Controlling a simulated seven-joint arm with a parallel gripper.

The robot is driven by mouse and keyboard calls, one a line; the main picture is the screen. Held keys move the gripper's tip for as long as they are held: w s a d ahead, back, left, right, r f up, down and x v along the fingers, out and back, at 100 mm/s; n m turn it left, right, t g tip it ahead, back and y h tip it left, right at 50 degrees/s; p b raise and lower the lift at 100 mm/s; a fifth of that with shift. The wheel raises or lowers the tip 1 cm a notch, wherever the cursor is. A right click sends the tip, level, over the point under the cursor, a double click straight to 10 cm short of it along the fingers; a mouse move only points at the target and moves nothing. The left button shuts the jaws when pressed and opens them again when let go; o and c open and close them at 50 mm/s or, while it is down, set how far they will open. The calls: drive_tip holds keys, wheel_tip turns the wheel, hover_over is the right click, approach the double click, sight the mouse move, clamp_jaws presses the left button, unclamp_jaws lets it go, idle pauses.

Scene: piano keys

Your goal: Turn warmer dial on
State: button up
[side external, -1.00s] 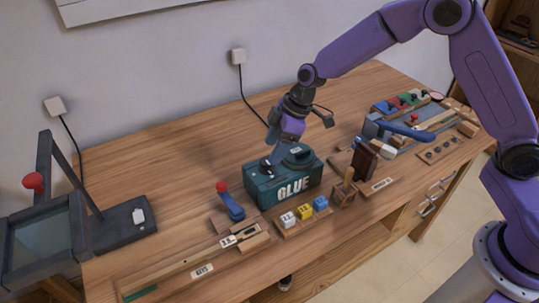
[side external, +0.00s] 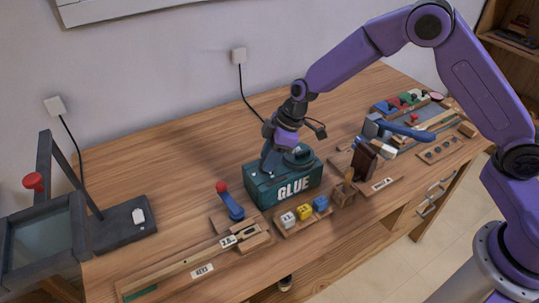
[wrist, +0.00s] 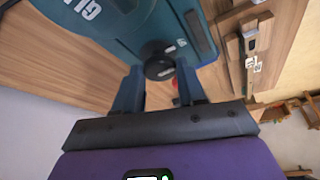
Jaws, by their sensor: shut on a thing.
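The teal glue warmer box (side external: 290,189) with white "GLUE" lettering stands on the bench in the side external view. Its top also shows in the wrist view (wrist: 110,25). A round black dial (wrist: 158,60) sits on the warmer, between my two fingers in the wrist view. My gripper (wrist: 160,78) is shut on this dial, with one finger on each side. In the side external view my gripper (side external: 267,168) points down at the left part of the warmer's top, and its fingers mostly hide the dial.
A blue lever with a red knob (side external: 230,203) stands left of the warmer. White, yellow and blue blocks (side external: 304,212) sit in front of it. A brown block stand (side external: 364,160) is to the right. The bench behind the warmer is clear.

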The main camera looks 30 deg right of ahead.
drive_tip(key=shift+m, duration=0.3)
drive_tip(key=m, duration=0.1)
drive_tip(key=m+t, duration=0.1)
drive_tip(key=m, duration=0.1)
drive_tip(key=shift+s+a+h, duration=0.15)
drive_tip(key=shift+h, duration=0.25)
drive_tip(key=shift+s+a+m+t+h, duration=0.1)
drive_tip(key=shift+m+t+h, duration=0.25)
drive_tip(key=shift+m, duration=0.95)
drive_tip(key=shift+a+m+t+h, duration=0.1)
drive_tip(key=shift+m+t+h, duration=0.25)
drive_tip(key=shift+m, duration=0.95)
drive_tip(key=shift+a+m+h, duration=0.1)
drive_tip(key=shift+m+h, duration=0.5)
drive_tip(key=shift+m, duration=0.75)
drive_tip(key=shift+m+h, duration=0.6)
drive_tip(key=shift+m, duration=0.75)
drive_tip(key=shift+a+m+h, duration=0.1)
drive_tip(key=shift+m+h, duration=0.6)
drive_tip(key=shift+m, duration=1.1)
drive_tip(key=o, duration=1)
drive_tip(key=shift+o, duration=0.2)
